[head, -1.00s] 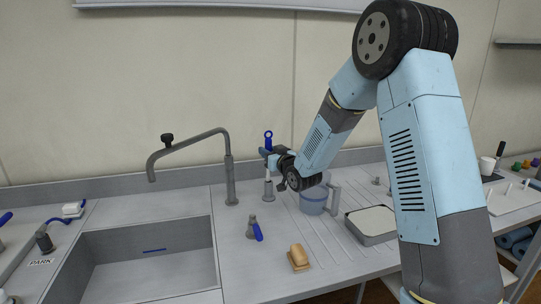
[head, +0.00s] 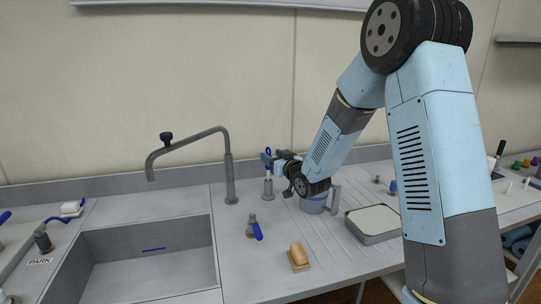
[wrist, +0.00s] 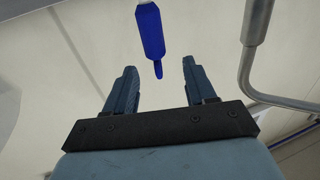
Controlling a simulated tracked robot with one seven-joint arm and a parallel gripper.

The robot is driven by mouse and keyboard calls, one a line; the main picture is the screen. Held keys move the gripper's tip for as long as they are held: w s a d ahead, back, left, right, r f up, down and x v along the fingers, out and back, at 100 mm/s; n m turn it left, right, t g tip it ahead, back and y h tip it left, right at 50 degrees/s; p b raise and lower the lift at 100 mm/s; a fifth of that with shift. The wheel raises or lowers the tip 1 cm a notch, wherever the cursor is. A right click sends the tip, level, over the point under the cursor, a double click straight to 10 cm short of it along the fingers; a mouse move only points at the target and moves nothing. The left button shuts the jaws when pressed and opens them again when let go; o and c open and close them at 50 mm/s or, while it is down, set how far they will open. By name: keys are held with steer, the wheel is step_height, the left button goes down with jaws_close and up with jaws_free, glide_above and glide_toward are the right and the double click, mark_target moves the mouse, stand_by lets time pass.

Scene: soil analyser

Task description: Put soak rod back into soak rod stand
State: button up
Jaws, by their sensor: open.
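The soak rod has a blue handle (head: 268,151) and a pale shaft (head: 268,173). It stands upright with its lower end in the small grey soak rod stand (head: 268,190), behind the sink's right side. How deep it sits is hidden. My gripper (head: 267,160) is at handle height beside the rod. In the wrist view, my gripper (wrist: 159,75) is open and empty. The blue handle (wrist: 150,32) shows just past the fingertips, lined up with the gap between them and touching neither finger.
A tall grey tap (head: 229,175) stands left of the rod. A blue-grey jug (head: 313,205) is close by on the right, under my arm. A grey tray (head: 373,223), a brush (head: 298,256) and a blue-handled fitting (head: 254,229) are on the counter. The sink (head: 150,260) is at left.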

steer(key=s+d+r+m+g+h, duration=0.2)
steer(key=s+d+r+h, duration=0.2)
steer(key=s+d, duration=0.5)
steer(key=s+d+r+m+g+h, duration=0.1)
steer(key=s+d+r+g+h, duration=0.1)
steer(key=s+d+r+h, duration=0.45)
steer(key=s+d+m+g, duration=0.1)
steer(key=s+d+g, duration=0.2)
steer(key=s, duration=1)
steer(key=s+d+m+g+y, duration=0.1)
steer(key=s+d, duration=0.3)
steer(key=s, duration=1)
steer(key=shift+d+r+m+g, duration=0.3)
steer(key=shift+m+g, duration=0.3)
steer(key=shift+g, duration=0.3)
